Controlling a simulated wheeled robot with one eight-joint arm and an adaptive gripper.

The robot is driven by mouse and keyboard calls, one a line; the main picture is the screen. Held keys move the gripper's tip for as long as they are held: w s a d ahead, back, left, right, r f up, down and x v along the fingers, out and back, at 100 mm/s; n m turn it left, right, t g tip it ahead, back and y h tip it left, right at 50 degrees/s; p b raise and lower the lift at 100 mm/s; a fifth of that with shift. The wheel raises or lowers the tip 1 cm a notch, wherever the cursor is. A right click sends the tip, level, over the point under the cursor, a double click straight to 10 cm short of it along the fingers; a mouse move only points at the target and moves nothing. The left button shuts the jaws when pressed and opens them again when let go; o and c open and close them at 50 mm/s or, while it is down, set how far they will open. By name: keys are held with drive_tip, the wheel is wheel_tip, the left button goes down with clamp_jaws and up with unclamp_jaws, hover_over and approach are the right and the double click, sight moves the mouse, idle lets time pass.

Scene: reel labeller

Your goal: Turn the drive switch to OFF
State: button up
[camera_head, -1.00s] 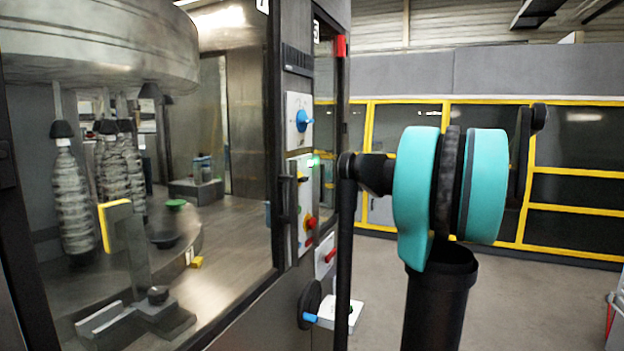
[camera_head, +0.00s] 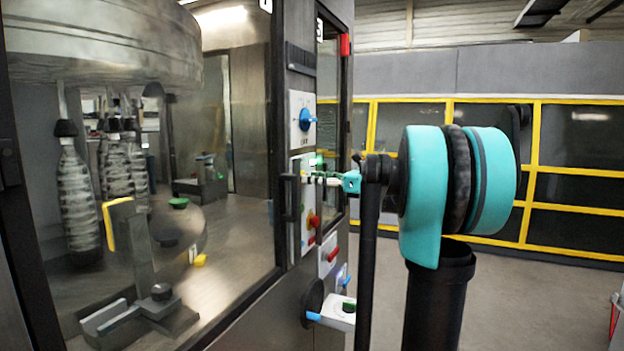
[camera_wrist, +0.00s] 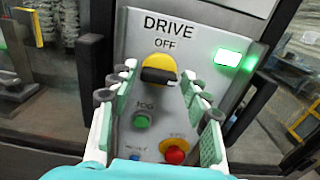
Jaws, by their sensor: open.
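The drive switch (camera_wrist: 158,76) is a black handle on a yellow disc, below the words DRIVE and OFF on a light grey panel (camera_wrist: 205,45). Its handle lies roughly crosswise, not pointing up at OFF. My gripper (camera_wrist: 160,82) is open, with one finger left and one right of the switch, and nothing held. I cannot tell whether a finger touches the handle. In the head view my gripper (camera_head: 322,179) reaches left to the panel on the machine's front and hides the switch there.
A lit green lamp (camera_wrist: 228,57) is at the panel's upper right. Below the switch are a green button (camera_wrist: 142,120) and a red button (camera_wrist: 175,153). A blue knob (camera_head: 306,119) is on the panel above. A black door handle (camera_head: 289,198) stands close left.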

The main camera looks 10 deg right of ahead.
drive_tip(key=shift+w+a, duration=0.3)
drive_tip(key=shift+a, duration=0.2)
drive_tip(key=c, duration=0.9)
